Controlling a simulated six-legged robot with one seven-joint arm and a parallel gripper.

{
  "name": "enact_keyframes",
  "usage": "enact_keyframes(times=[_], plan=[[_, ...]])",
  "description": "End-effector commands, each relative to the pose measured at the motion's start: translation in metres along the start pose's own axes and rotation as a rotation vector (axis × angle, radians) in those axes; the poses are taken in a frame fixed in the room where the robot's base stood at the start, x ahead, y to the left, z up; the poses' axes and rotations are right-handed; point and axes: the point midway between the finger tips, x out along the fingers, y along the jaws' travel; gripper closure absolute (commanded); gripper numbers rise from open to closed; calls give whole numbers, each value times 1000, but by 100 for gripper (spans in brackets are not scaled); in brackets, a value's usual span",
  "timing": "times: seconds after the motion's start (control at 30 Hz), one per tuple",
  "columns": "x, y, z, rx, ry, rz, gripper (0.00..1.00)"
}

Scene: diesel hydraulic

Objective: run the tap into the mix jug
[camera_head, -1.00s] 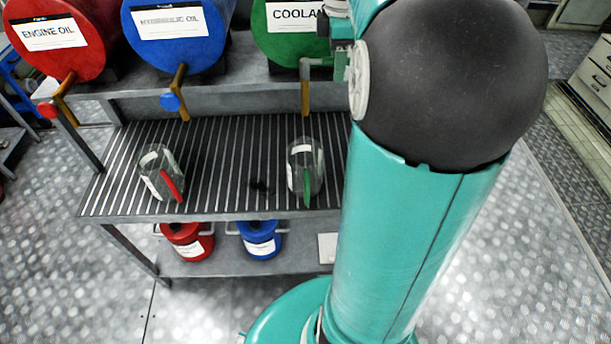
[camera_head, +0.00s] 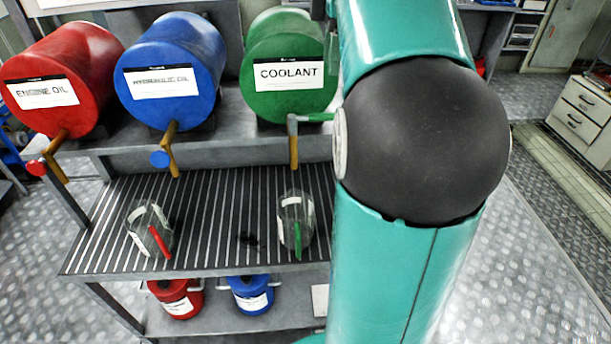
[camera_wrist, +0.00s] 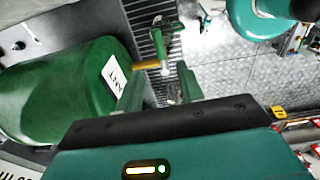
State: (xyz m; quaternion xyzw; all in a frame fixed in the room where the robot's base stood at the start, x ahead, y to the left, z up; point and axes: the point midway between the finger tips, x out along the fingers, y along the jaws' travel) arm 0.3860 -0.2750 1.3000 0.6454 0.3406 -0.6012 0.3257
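The green coolant drum (camera_head: 290,85) lies on the top shelf, its tap (camera_head: 293,140) pointing down with a green lever reaching right. A clear jug with a green handle (camera_head: 295,220) stands below it on the slatted shelf. A second clear jug with a red handle (camera_head: 150,230) stands to the left. Which is the mix jug I cannot tell. In the wrist view my gripper (camera_wrist: 160,90) has its fingers apart near the coolant tap (camera_wrist: 147,64), beside the coolant drum (camera_wrist: 65,92). My gripper is hidden behind my arm in the head view.
A red engine oil drum (camera_head: 65,80) and blue hydraulic oil drum (camera_head: 170,70) lie to the left, each with a tap. Red (camera_head: 176,298) and blue (camera_head: 250,295) cans stand on the bottom shelf. A drawer cabinet (camera_head: 585,120) stands far right.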

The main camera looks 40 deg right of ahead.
Motion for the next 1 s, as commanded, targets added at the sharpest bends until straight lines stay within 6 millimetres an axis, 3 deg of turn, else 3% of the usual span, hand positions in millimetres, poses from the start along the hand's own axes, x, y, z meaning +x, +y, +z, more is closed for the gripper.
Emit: enact_keyframes(times=[0.2,0.33,0.57,1.0], plan=[[-11,-21,44,-16,248,121,62],[-15,-26,55,-27,321,180,62],[6,-22,48,-31,327,184,62],[86,-8,21,-29,326,181,62]])
